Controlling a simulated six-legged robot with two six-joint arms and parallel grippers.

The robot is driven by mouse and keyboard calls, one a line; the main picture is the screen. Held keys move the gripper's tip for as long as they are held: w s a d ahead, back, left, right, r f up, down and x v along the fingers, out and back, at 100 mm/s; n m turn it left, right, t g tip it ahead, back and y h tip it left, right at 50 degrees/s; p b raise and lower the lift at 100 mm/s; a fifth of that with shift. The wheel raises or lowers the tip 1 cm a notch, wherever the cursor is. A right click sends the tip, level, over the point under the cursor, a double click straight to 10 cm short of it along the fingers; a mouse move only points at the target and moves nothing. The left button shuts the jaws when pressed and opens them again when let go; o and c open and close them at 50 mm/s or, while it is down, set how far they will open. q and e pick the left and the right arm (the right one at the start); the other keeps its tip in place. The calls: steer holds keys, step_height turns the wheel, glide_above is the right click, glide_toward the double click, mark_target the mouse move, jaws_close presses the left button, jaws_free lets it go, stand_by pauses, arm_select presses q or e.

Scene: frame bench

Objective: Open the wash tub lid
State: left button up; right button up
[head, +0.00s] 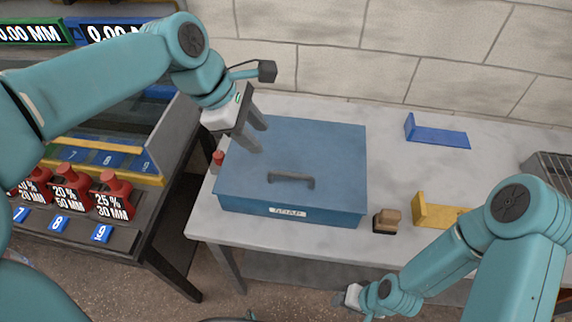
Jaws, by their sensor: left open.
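The wash tub (340,207) is a blue rectangular box with a white label on its front, standing on the grey bench. Its flat blue lid (325,150) is closed and carries a dark bar handle (291,180) near the front edge. My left gripper (258,134) is open and empty, its two grey fingers over the lid's back-left part, left of and behind the handle. I cannot tell whether the fingers touch the lid. My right gripper (343,298) is low in front of the bench, away from the tub; its fingers are too small and dark to read.
A brush-like brown block (387,220) stands right of the tub, near a yellow bracket (433,213). A blue bracket (438,136) lies behind, and a wire basket (551,170) is at the right. Red bottles (113,196) stand on a left rack. A brick wall closes the back.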

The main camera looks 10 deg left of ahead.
mark_target(293, 174)
arm_select(q)
steer(key=x, duration=1.5)
steer(key=shift+w+f, duration=0.15)
steer(key=shift+f, duration=0.05)
steer(key=shift+d+f, duration=0.15)
steer(key=shift+f, duration=0.1)
steer(key=shift+d+f, duration=0.1)
steer(key=shift+f, duration=0.1)
jaws_close()
